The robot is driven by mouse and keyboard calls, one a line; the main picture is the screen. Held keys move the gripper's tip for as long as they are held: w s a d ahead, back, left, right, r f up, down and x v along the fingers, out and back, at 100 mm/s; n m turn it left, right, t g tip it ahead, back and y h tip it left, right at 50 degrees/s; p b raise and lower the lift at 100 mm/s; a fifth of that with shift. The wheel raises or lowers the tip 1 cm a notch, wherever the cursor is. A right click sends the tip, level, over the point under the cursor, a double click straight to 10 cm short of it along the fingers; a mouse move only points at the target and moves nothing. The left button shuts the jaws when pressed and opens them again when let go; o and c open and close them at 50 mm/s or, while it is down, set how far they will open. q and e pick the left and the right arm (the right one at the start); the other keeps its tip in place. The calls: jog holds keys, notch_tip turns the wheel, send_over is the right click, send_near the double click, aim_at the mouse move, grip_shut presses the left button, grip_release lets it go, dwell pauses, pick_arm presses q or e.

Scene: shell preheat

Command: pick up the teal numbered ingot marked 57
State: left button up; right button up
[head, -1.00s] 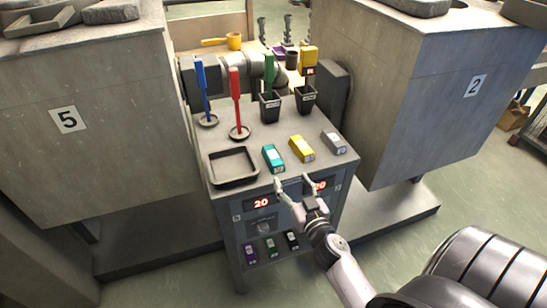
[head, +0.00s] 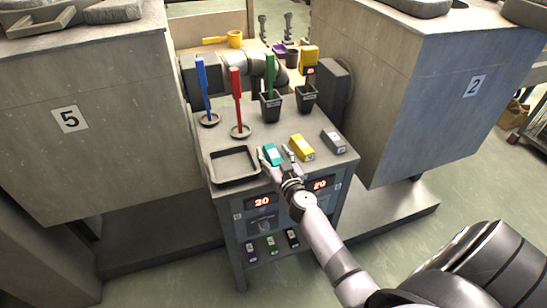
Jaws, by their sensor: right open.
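The teal ingot (head: 272,153) lies on the grey workbench top (head: 255,198), just right of the square tray. Its marking is too small to read. My right gripper (head: 275,156) is open, with its fingers spread at the near end of the teal ingot, one finger to each side. The gripper hides the ingot's near part. I cannot tell whether the fingers touch it. My left gripper is not in view.
A yellow ingot (head: 302,147) and a grey ingot (head: 333,141) lie to the right. An empty dark tray (head: 234,180) is at the left. Blue (head: 203,85) and red (head: 237,100) upright tools stand behind. Large grey blocks flank the bench.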

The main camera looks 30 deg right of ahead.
jog(key=shift+c, duration=0.4)
jog(key=shift+r, duration=0.1)
grip_shut()
dwell(0.3)
